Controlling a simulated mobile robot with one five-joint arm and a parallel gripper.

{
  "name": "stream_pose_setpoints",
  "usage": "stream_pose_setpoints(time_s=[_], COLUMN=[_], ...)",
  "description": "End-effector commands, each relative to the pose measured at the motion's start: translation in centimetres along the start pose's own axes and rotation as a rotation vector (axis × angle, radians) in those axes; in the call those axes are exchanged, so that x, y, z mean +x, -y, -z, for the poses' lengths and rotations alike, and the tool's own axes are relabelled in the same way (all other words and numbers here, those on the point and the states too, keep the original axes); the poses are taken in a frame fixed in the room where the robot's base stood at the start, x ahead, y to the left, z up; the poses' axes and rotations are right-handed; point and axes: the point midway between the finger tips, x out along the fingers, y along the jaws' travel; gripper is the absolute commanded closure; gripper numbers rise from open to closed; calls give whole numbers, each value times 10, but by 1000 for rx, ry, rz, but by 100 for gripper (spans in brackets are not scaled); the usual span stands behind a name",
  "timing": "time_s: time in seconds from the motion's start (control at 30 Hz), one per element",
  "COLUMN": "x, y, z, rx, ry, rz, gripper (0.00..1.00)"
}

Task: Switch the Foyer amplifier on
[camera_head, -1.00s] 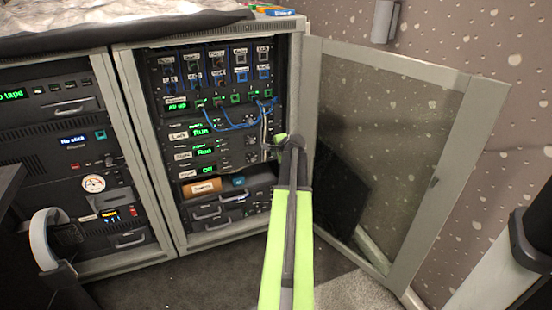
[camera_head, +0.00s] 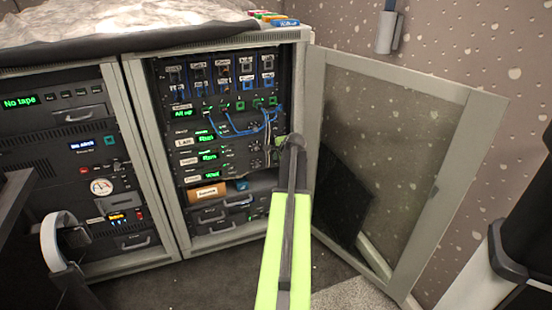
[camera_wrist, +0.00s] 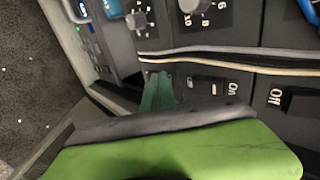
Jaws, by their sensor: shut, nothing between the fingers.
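A stack of black amplifiers (camera_head: 217,161) with green displays sits in the right rack. Their labels are too small to read surely, so I cannot tell which one is Foyer. My gripper (camera_head: 281,141) is at the right edge of the stack, partly hidden by my wrist. In the wrist view its green fingertips (camera_wrist: 158,92) are shut and empty, close to the amplifier face. Beside them is a small switch (camera_wrist: 212,87) with "On" printed on its right. "Off" is printed farther right. I cannot tell whether the fingertips touch the panel.
The rack's glass door (camera_head: 390,170) stands open on the right. Blue patch cables (camera_head: 240,130) hang above the amplifiers. Two pale cables (camera_wrist: 230,61) cross the panel beside the fingertips, with knobs (camera_wrist: 200,8) beyond. Drawers (camera_head: 225,210) and a second rack (camera_head: 95,185) are nearby.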

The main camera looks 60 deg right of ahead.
Motion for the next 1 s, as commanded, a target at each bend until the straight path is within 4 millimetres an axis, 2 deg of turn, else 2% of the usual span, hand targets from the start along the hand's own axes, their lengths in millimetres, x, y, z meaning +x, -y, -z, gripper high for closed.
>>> stream_pose_setpoints(time_s=[0.17,0.5,0.67,0.87,1.0], x=[-8,-8,-15,-39,-80], y=[7,6,2,-14,0], z=[4,5,2,-6,-4], rx=[2,3,2,1,4], ry=[-4,-6,-5,-2,-4], rz=[0,1,1,1,1], gripper=[100,100,100,100,100])
